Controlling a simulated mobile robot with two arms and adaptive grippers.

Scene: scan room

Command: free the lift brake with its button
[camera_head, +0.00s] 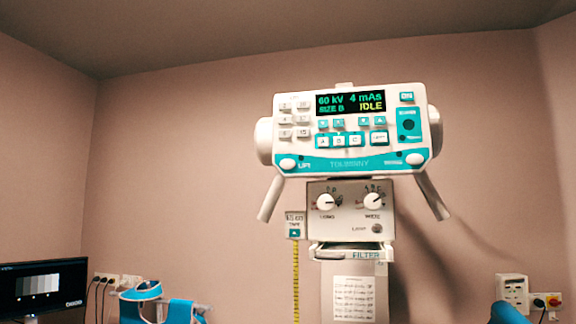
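The white and teal X-ray control head (350,130) hangs in front of the back wall, facing me. Its screen (350,102) reads 60 kV, 4 mAs, SIZE B and IDLE. A round white button (287,164) sits at the panel's lower left, beside a label that seems to read LIFT. A similar round white button (415,159) sits at the lower right; its label is too small to read. I cannot tell whether either button is pressed. Two pale handles slant down from the head's sides. Neither of my grippers shows in this view.
Below the head are a box with two dials (350,218), a FILTER slot (365,255) and a yellow tape (296,280). A monitor (44,289) stands lower left, near blue-and-white gear (182,311). A wall socket panel (512,294) is lower right.

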